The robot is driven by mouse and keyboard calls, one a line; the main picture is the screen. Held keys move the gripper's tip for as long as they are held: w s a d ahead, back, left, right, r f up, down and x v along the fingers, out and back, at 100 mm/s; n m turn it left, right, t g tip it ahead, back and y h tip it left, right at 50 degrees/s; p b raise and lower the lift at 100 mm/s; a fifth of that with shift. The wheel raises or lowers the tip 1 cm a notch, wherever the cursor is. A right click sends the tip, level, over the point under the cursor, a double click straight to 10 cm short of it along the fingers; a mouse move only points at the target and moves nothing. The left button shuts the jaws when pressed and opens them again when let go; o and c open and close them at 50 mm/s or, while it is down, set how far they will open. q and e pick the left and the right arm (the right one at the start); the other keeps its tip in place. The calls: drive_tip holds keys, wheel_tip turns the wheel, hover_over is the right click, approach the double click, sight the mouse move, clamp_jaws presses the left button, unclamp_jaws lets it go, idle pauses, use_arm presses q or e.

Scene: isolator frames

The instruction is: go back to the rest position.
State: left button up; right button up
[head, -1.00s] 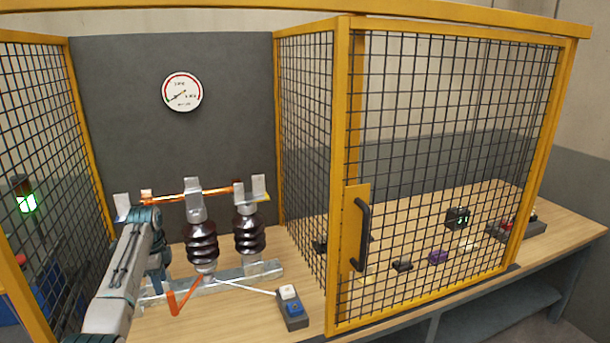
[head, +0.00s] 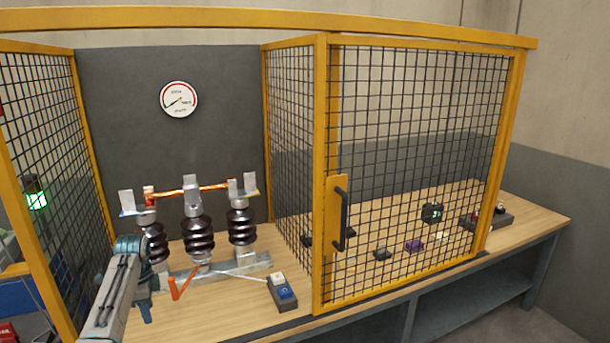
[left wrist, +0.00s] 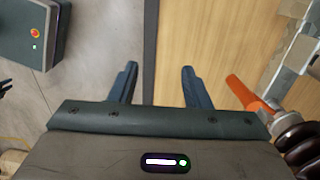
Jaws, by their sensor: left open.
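My left gripper (head: 145,308) hangs low at the left of the head view, in front of the leftmost brown insulator (head: 153,243). In the left wrist view its two dark fingers (left wrist: 159,72) are apart with nothing between them, above the wooden bench top's edge. An orange lever (head: 180,285) is to the gripper's right and apart from it; it also shows in the left wrist view (left wrist: 248,92). My right gripper is not seen.
A copper-coloured bar (head: 190,191) spans the insulators' tops. A control box (head: 282,292) stands on the bench (head: 225,322). The yellow-framed mesh door (head: 415,150) is at right, with small items behind it. A green lamp (head: 37,201) glows at far left.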

use_arm(q)
drive_tip(key=s+d+f+n+t+y, duration=0.1)
drive_tip(key=s+d+f+n, duration=0.25)
drive_tip(key=s+f, duration=0.5)
drive_tip(key=s+d+f+n+t, duration=0.15)
drive_tip(key=s+d+f, duration=0.4)
drive_tip(key=s, duration=0.65)
drive_tip(key=s+d+r+n, duration=0.2)
drive_tip(key=s+n, duration=0.1)
drive_tip(key=s, duration=0.6)
drive_tip(key=s+d+r+n+t, duration=0.1)
drive_tip(key=s+d+r+n, duration=0.1)
drive_tip(key=s, duration=0.7)
drive_tip(key=s+d+r+n, duration=0.2)
drive_tip(key=s+d+n, duration=0.1)
drive_tip(key=s, duration=0.6)
drive_tip(key=a+f+g, duration=0.1)
drive_tip(key=a+f, duration=0.2)
drive_tip(key=f, duration=2.7)
drive_tip(key=s+a+f+g, duration=0.1)
drive_tip(key=s+f, duration=1.7)
drive_tip(key=f, duration=0.1)
drive_tip(key=shift+s+a+f+h, duration=0.2)
drive_tip(key=shift+f+h, duration=0.05)
drive_tip(key=shift+h, duration=0.05)
